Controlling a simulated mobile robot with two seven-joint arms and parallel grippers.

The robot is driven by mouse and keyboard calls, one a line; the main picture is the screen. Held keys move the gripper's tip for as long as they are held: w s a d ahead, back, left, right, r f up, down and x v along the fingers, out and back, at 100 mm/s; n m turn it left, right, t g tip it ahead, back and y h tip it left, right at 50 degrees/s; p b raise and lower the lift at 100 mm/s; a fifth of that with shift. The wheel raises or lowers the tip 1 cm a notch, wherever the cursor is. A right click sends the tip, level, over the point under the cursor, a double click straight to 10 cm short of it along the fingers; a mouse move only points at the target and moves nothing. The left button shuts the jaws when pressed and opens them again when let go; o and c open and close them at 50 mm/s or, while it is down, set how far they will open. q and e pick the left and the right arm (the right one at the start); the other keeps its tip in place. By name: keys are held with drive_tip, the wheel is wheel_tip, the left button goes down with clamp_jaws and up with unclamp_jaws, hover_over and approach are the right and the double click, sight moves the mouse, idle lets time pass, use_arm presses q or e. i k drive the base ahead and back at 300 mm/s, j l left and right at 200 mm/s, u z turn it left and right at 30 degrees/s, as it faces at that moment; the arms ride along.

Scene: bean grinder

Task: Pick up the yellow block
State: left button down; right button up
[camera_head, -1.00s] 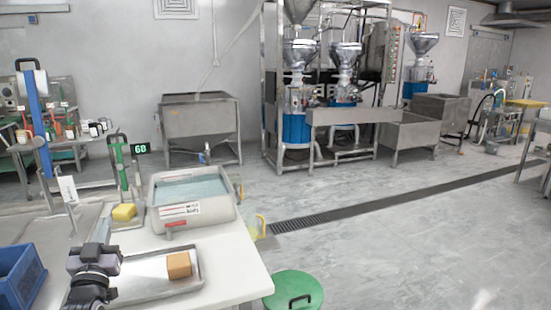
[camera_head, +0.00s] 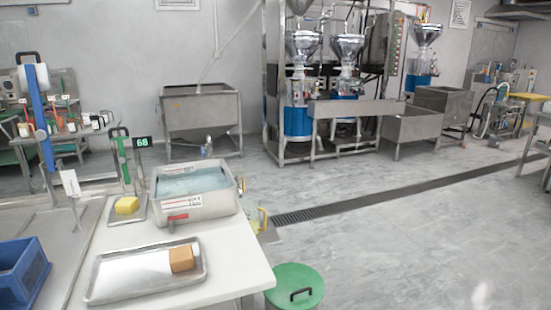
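A bright yellow block (camera_head: 126,205) sits on the flat plate of a small scale (camera_head: 140,215) with a green display post, left of the grey water tub. A second, orange-brown block (camera_head: 181,259) lies at the right end of a shallow metal tray (camera_head: 130,292) on the white table. Neither of my grippers is in view. Nothing touches either block except what it rests on.
A grey tub of water (camera_head: 205,208) stands behind the tray. A blue crate (camera_head: 22,275) is at the lower left. A green-lidded bin (camera_head: 294,288) stands on the floor by the table's right edge. Most of the tray is bare, and the floor to the right is open.

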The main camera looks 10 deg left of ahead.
sight(126, 205)
drive_tip(key=u, duration=1.25)
